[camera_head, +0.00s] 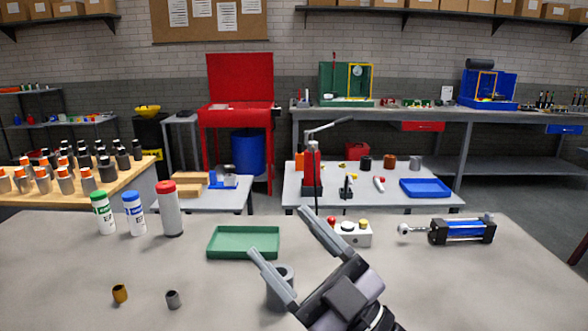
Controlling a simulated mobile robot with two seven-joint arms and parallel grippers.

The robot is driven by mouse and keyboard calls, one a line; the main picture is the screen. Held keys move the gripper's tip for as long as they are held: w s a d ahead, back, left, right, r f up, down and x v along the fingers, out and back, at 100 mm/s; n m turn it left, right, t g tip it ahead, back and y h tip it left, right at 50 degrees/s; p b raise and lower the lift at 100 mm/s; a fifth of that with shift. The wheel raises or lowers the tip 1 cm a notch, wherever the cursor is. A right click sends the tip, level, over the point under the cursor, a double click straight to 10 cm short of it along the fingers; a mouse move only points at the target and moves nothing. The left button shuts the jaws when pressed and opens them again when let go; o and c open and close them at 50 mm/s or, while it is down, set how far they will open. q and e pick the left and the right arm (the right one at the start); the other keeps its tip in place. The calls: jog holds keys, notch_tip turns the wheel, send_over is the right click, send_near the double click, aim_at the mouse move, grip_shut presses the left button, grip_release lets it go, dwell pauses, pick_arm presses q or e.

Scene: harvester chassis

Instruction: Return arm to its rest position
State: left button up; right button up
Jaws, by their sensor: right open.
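My right gripper (288,240) reaches in from the bottom right over the grey table. Its two fingers are spread apart and nothing is between them. A grey cylindrical part (281,284) stands on the table behind the lower finger, which partly hides it. A green tray (243,243) lies just beyond the fingers, empty. My left gripper is not in view.
Three capped bottles, including a red-capped one (170,212), stand at the left. A brass bushing (120,294) and a grey bushing (173,299) are at the front left. A button box (351,235) and blue cylinder (462,231) stand at the right. The front right table is clear.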

jog(key=w+d+f+m+t+h, duration=0.2)
jog(key=w+d+f+m+h, duration=0.1)
jog(key=d+f+m+h, duration=1.4)
jog(key=s+d+f+n+g+h, duration=0.1)
jog(key=s+d+f+g, duration=0.2)
jog(key=s+f+g, duration=0.55)
jog(key=s+d+f+n+g+h, duration=0.1)
jog(key=s+d+f+g, duration=0.3)
jog(key=s+f, duration=0.75)
jog(key=w+a+f+t+y, duration=0.1)
jog(key=w+a+f+t, duration=0.2)
jog(key=f+t, duration=0.3)
jog(key=shift+w+a+f, duration=0.2)
jog(key=shift+w, duration=0.1)
